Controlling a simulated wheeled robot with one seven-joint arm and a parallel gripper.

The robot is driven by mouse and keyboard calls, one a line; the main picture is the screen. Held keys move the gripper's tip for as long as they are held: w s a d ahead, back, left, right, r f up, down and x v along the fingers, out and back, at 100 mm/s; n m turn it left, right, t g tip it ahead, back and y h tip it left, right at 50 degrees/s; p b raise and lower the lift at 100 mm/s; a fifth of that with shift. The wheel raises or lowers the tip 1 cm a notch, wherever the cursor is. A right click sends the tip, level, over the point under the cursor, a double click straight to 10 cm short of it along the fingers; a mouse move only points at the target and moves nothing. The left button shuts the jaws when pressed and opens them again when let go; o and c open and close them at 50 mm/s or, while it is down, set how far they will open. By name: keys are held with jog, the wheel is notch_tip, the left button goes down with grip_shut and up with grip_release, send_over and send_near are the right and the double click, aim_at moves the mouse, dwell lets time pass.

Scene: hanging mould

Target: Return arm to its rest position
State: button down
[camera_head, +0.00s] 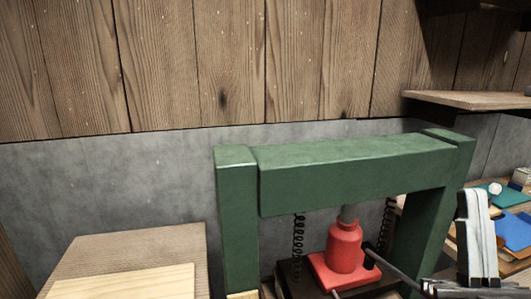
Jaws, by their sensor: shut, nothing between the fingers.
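My gripper (432,287) is at the lower right, partly cut off by the picture's edge. Its grey fingers look shut and empty, close to the end of the jack's lever rod (395,275); I cannot tell whether they touch it. A white and black part of my arm (478,235) stands upright just above it. The red jack (345,248) stands on its red base inside the green press frame (345,165).
Dark coil springs (298,245) hang beside the jack. A wooden box (135,250) stands at the lower left. Blue and green items (515,230) lie on a surface at the right, under a wooden shelf (465,99). A plank and grey wall is behind.

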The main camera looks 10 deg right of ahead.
jog(key=s+a+f+m+g+y+p, duration=0.1)
jog(key=s+a+f+g+y, duration=0.2)
jog(key=f, duration=0.7)
jog(key=s+a+f+m+g+p, duration=0.15)
jog(key=f+g, duration=0.25)
jog(key=f, duration=0.5)
jog(key=s+a+f+n+g+y, duration=0.2)
jog(key=s+f, duration=0.3)
jog(key=s, duration=0.3)
jog(key=s+a+f+n+g+y+p, duration=0.1)
jog(key=s+a+f+n+g+y, duration=0.1)
jog(key=s+a+f+g+y, duration=0.2)
jog(key=s+f, duration=0.2)
jog(key=s, duration=0.2)
jog(key=shift+s+n+p, duration=0.3)
jog(key=shift+s+n, duration=0.05)
